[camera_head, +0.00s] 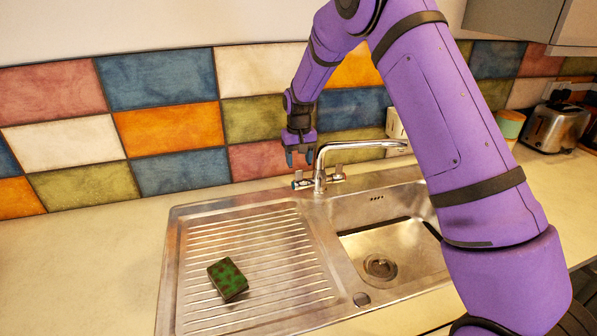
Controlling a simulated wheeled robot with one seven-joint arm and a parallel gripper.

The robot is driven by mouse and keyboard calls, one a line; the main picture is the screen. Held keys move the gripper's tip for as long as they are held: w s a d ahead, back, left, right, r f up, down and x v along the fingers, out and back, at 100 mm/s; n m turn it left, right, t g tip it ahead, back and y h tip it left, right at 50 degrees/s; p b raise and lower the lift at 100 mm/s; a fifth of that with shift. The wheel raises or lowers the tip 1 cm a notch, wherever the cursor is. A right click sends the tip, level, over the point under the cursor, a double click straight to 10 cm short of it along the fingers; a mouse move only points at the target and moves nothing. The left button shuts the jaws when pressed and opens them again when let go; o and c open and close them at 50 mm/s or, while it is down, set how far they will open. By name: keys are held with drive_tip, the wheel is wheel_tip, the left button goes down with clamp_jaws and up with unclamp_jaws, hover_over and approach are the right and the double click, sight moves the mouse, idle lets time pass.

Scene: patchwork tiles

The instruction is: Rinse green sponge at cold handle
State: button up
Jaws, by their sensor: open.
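A green sponge (228,279) with dark reddish patches lies on the ridged drainboard (285,245) left of the basin. The chrome faucet (320,170) stands behind the basin, its spout reaching right over it. It has a lever on each side: a left handle (301,180) with a bluish mark and a right handle (338,174). My gripper (299,160) points down just above and behind the left handle. It is open and holds nothing. I cannot tell whether its fingers touch the handle. No running water is visible.
The metal sink basin (410,255) looks empty, with a drain at its bottom. A toaster (553,127) and a greenish container (510,124) stand at the back right. A tiled wall (165,130) rises close behind the faucet. The counter (80,260) on the left is clear.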

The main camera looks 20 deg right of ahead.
sight(299, 171)
wheel_tip(299, 171, down, 5)
drive_tip(key=shift+r, duration=0.1)
idle(0.3)
drive_tip(key=c, duration=0.9)
drive_tip(key=shift+s, duration=0.15)
drive_tip(key=shift+s+t, duration=0.3)
drive_tip(key=shift+t, duration=0.5)
drive_tip(key=shift+s+t, duration=0.3)
drive_tip(key=shift+t, duration=0.5)
